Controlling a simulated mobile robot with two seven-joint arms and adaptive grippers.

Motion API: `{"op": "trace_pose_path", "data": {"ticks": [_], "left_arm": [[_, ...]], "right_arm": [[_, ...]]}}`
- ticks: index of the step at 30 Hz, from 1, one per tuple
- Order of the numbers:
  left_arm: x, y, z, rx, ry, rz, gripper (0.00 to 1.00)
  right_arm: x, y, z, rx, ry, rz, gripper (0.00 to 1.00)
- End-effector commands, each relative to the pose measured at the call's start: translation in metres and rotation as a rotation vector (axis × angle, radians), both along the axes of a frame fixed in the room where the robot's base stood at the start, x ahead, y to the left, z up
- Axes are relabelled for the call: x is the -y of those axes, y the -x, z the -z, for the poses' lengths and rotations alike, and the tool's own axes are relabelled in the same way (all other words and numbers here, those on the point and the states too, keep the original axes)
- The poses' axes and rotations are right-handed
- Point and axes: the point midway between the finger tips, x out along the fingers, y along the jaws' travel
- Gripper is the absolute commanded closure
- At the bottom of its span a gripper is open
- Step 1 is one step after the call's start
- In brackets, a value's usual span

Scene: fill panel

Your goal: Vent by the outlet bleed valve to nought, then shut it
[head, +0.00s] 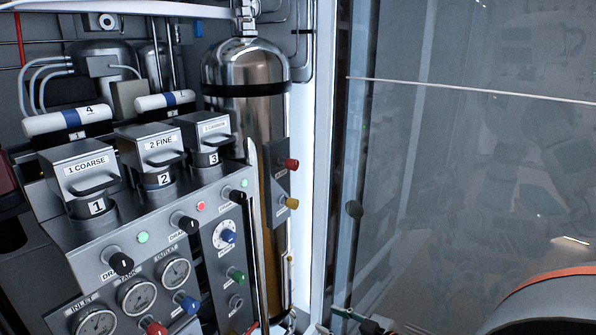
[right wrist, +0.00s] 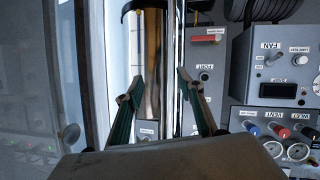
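The outlet gauge (head: 175,272) is on the sloping panel, right of the tank gauge (head: 137,299) and inlet gauge (head: 96,322); their needles are too small to read. Below them are a blue knob (head: 186,303) and a red knob (head: 153,327). A green knob (head: 236,276) is to their right. Red (head: 290,164) and yellow (head: 291,202) knobs stand beside the steel cylinder. I cannot read which one is the outlet bleed valve. My right gripper (right wrist: 155,86) is open, its green fingers apart and apparently empty. My left gripper is not in view.
The tall steel cylinder (head: 246,75) stands behind the panel. Three lidded units, including 1 COARSE (head: 86,170), sit along the panel's top. A glass pane (head: 470,170) closes the right side. A panel marked FAN (right wrist: 280,70) is right of my right gripper.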

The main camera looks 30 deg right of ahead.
Motion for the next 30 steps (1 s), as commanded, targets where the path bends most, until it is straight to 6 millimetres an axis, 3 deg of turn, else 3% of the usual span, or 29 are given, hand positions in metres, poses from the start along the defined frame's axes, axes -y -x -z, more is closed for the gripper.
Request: {"op": "trace_pose_path", "data": {"ticks": [1,3,6,10,15,18,21,30], "left_arm": [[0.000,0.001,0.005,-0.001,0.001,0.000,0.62],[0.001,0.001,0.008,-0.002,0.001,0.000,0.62],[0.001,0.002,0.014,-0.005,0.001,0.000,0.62],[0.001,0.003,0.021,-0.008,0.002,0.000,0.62],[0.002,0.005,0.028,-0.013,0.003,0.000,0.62],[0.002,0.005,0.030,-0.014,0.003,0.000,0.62],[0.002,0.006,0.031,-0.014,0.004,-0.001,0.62],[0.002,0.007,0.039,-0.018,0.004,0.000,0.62]], "right_arm": [[0.021,-0.019,-0.026,0.041,0.012,-0.008,0.62],[0.043,-0.042,-0.065,0.090,0.009,-0.017,0.62],[0.066,-0.072,-0.127,0.162,0.002,-0.037,0.62],[0.077,-0.104,-0.213,0.252,-0.011,-0.081,0.62],[0.070,-0.127,-0.306,0.336,-0.032,-0.146,0.62],[0.062,-0.133,-0.339,0.364,-0.041,-0.172,0.62],[0.058,-0.135,-0.356,0.377,-0.046,-0.186,0.62],[0.053,-0.142,-0.360,0.384,-0.052,-0.191,0.62]]}}
